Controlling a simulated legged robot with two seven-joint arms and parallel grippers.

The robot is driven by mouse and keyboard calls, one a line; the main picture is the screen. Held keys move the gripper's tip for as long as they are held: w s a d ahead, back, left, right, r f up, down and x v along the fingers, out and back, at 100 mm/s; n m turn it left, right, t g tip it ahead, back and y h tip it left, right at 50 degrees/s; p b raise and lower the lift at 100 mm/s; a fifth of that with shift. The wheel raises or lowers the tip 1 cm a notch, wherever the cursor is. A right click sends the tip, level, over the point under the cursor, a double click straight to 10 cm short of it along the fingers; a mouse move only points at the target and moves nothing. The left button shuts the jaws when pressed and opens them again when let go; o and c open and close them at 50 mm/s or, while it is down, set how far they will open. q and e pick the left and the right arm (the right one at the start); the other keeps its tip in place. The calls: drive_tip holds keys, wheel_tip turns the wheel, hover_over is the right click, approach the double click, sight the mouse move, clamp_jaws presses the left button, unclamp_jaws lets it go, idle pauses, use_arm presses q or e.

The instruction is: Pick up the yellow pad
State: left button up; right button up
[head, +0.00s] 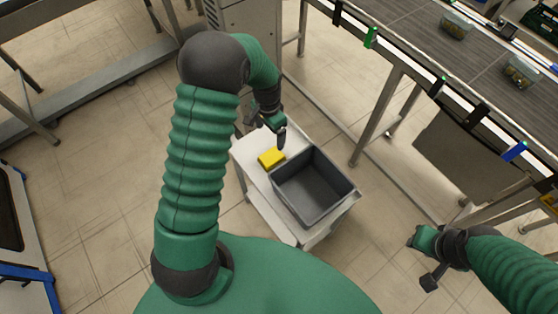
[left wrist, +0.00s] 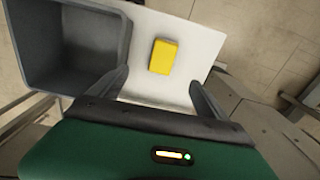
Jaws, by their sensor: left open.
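The yellow pad (head: 271,158) lies flat on the white cart top (head: 249,146), to the left of a grey crate (head: 330,210) in the head view. My left gripper (head: 281,142) is above the cart, close to the pad and the crate's back corner. In the left wrist view the pad (left wrist: 163,57) lies beyond the two spread fingers (left wrist: 160,95), with nothing between them. The crate (left wrist: 72,45) is at the upper left there and looks empty. My right gripper (head: 423,262) hangs over the floor at the lower right; its jaws are not clear.
A conveyor (head: 425,30) runs along the upper right with clear tubs (head: 456,25) on it. Its metal leg (head: 378,115) stands right of the cart. A grey cabinet (head: 250,40) stands behind the cart. The floor left of the cart is clear.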

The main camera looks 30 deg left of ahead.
use_arm(q)
wheel_tip(320, 180, down, 3)
drive_tip(key=a, duration=0.2)
hover_over(272, 156)
drive_tip(key=f, duration=0.9)
drive_tip(key=shift+s+f, duration=0.25)
drive_tip(key=shift+s, duration=0.1)
drive_tip(key=shift+a+f, duration=0.15)
drive_tip(key=shift+f, duration=0.25)
drive_tip(key=f, duration=0.5)
drive_tip(key=shift+w, duration=0.3)
drive_tip(key=shift+f, duration=0.15)
drive_tip(key=shift+d, duration=0.2)
drive_tip(key=shift+c, duration=1.5)
drive_tip(key=shift+a, duration=0.1)
drive_tip(key=c, duration=1.2)
drive_tip(key=shift+o, duration=0.2)
wheel_tip(272, 156, up, 10)
drive_tip(key=shift+r, duration=0.15)
